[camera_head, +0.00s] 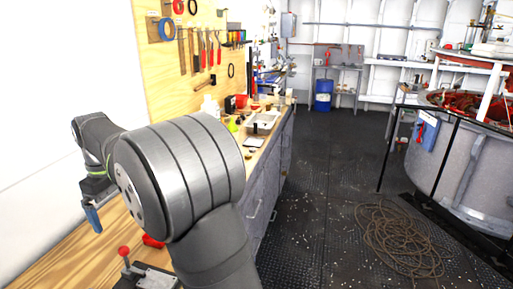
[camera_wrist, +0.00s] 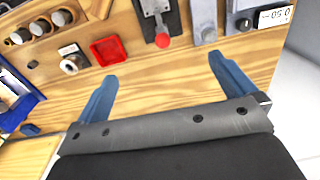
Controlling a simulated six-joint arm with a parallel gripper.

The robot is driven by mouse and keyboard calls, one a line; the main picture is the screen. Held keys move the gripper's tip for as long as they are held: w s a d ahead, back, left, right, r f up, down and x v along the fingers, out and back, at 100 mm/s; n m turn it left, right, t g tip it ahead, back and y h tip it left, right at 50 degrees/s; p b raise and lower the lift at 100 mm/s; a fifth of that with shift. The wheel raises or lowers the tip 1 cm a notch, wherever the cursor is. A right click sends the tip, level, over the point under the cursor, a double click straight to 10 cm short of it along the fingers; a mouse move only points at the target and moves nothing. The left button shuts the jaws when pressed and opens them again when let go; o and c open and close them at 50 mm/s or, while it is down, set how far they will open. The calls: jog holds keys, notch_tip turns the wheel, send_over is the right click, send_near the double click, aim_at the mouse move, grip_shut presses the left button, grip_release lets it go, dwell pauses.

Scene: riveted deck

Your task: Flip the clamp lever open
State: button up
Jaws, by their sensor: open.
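The clamp lever is a metal arm with a red ball knob (camera_head: 124,251) at its end, at the bottom left of the head view. It rises from a dark and grey clamp base (camera_head: 152,277), partly cut off by the frame edge. In the wrist view the red knob (camera_wrist: 162,40) shows at top centre, with the grey lever and part of the clamp above it. My gripper (camera_head: 93,222) is open, its blue fingers apart and empty. In the wrist view my gripper (camera_wrist: 163,69) has the knob lying just beyond the gap between its fingertips; they look apart from it.
A red square tray (camera_wrist: 108,50) sits left of the lever. Several round knobs (camera_wrist: 40,27) are farther left, and a white display box (camera_wrist: 273,17) is at top right. The wooden bench (camera_head: 85,262) runs along a white wall. A coiled rope (camera_head: 398,240) lies on the floor.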

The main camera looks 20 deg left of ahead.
jog(key=c, duration=1.4)
jog(key=shift+w+d+f, duration=0.1)
jog(key=shift+d+f, duration=0.05)
jog(key=shift+d, duration=0.05)
jog(key=c, duration=0.4)
jog(key=d+f+m+y, duration=0.1)
jog(key=d+m, duration=0.2)
jog(key=m, duration=0.1)
jog(key=w+d+f+m+y, duration=0.1)
jog(key=d+f+m+y, duration=0.1)
jog(key=d+m, duration=0.1)
jog(key=d+f+m+y, duration=0.1)
jog(key=d+m, duration=0.2)
jog(key=m, duration=0.3)
jog(key=shift+w+d+f+g, duration=0.1)
jog(key=shift+w+f+g, duration=0.1)
jog(key=shift+g, duration=0.2)
grip_shut()
jog(key=shift+d+f+m+y, duration=0.25)
jog(key=shift+d+m+y, duration=0.3)
jog(key=shift+m, duration=0.45)
